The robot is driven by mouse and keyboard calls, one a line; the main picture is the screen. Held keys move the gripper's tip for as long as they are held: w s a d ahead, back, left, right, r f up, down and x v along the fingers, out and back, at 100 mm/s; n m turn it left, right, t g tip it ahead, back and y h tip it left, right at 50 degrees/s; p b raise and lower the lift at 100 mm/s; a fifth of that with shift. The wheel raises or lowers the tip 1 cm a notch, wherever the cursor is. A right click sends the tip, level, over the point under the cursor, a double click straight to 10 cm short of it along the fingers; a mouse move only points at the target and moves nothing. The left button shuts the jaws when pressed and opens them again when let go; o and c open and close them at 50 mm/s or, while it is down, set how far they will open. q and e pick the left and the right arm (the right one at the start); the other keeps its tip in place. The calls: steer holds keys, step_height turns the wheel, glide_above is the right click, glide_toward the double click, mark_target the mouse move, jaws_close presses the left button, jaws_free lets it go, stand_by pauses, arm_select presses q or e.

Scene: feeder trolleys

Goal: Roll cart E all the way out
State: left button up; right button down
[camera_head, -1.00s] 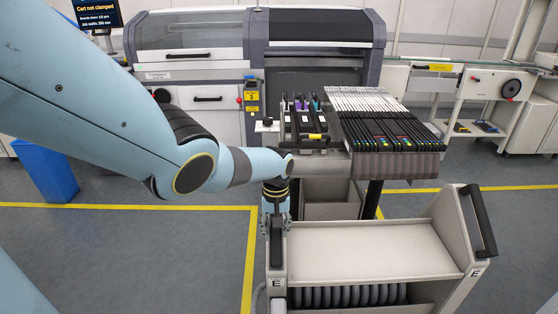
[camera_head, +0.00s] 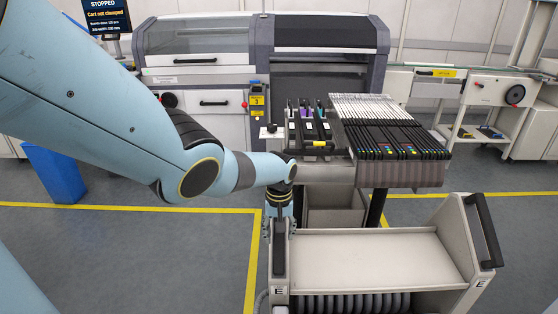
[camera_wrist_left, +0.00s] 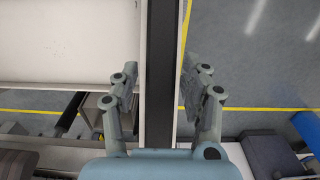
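Cart E (camera_head: 375,258) stands in front of me, a pale trolley with an E label on each side panel and a dark handle on each. Its right handle (camera_head: 484,230) is free. Its left handle (camera_head: 279,252) is under my left gripper (camera_head: 279,215), which points down over it. In the left wrist view the dark bar (camera_wrist_left: 160,70) runs between the two fingers of my left gripper (camera_wrist_left: 160,88), with a narrow gap showing on each side. The fingers look open around the bar, not closed on it. My right gripper is not in view.
A bank of feeders (camera_head: 390,135) sits above the cart's far end, before the stopped machine (camera_head: 205,60). A screen (camera_head: 106,15) reads "Cart not clamped". A blue bin (camera_head: 55,173) stands at left. Floor beside the cart, with yellow lines (camera_head: 252,260), is clear.

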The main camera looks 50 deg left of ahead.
arm_select(q)
steer(key=shift+o, duration=0.3)
steer(key=shift+s+d+f, duration=0.15)
steer(key=shift+s+d, duration=0.05)
steer(key=shift+s, duration=0.05)
step_height(320, 180, up, 12)
stand_by(0.3)
